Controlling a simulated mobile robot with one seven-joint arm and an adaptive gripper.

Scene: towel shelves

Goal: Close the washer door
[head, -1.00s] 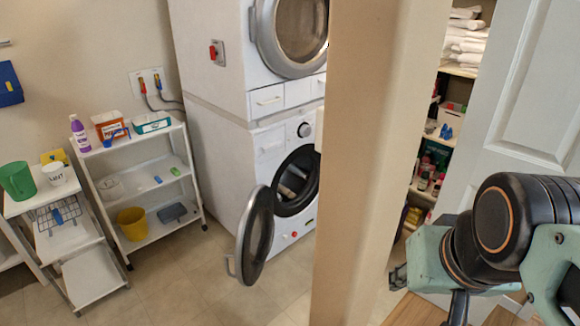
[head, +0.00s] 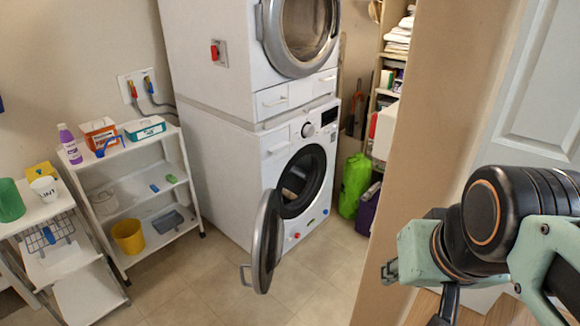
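The white washer (head: 262,165) stands in the middle of the head view, below a stacked dryer (head: 225,50). Its round door (head: 266,240), dark with a grey rim, hangs wide open and swung out to the front left. The dark drum opening (head: 301,182) is exposed. A handle (head: 245,276) sticks out from the door's free edge. My gripper (head: 418,296) is at the lower right, beside the wall edge and well apart from the door. Its fingers are only partly seen, and I cannot tell whether they are open or shut.
A wall edge (head: 440,130) stands between my arm and the washer. A white panelled door (head: 540,100) is at the right. Tiled floor (head: 205,285) in front is clear.

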